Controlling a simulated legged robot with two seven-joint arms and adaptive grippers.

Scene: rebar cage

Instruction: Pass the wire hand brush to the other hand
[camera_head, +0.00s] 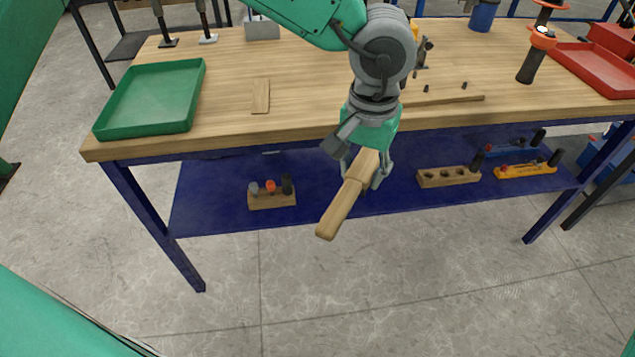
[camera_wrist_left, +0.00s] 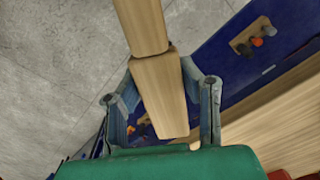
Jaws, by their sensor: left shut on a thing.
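The wire hand brush (camera_head: 340,207) shows as a long wooden piece with a groove partway along it. My left gripper (camera_head: 367,170) is shut on it in front of the table's front edge, above the floor. The brush slants, with its long end toward the lower left in the head view. In the left wrist view the brush (camera_wrist_left: 158,90) runs between the two fingers of my left gripper (camera_wrist_left: 163,100) and out past the top edge. No wire bristles can be made out. My right gripper is not in view.
A wooden workbench (camera_head: 300,84) with a blue lower shelf (camera_head: 330,196) stands behind. On it are a green tray (camera_head: 150,97), a red tray (camera_head: 597,70), a flat wooden piece (camera_head: 261,95) and several tools. Wooden holders sit on the shelf. The floor in front is clear.

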